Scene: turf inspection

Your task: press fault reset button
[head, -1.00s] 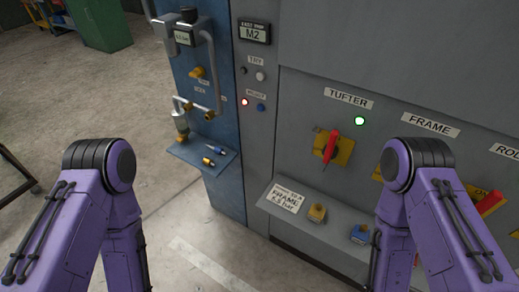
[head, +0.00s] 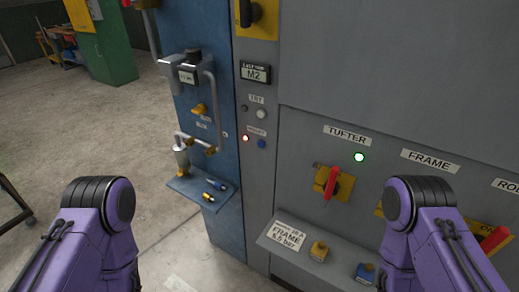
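On the narrow grey column of the machine, a small label (head: 256,132), too blurred to read surely, sits above a lit red lamp (head: 246,138) and a blue round button (head: 262,144). Above them, a second small label (head: 257,99) sits over a dark round part (head: 244,108) and a white button (head: 261,114). Both my purple arms show at the bottom left and bottom right, well apart from these buttons. Neither gripper shows.
A display reading M2 (head: 255,73) is above the buttons. A blue panel (head: 225,130) with pipes and a small shelf (head: 207,205) stands left. To the right are a red-handled TUFTER switch (head: 331,183), a green lamp (head: 359,157) and a ledge with padlock-like blocks (head: 319,251). Open floor lies left.

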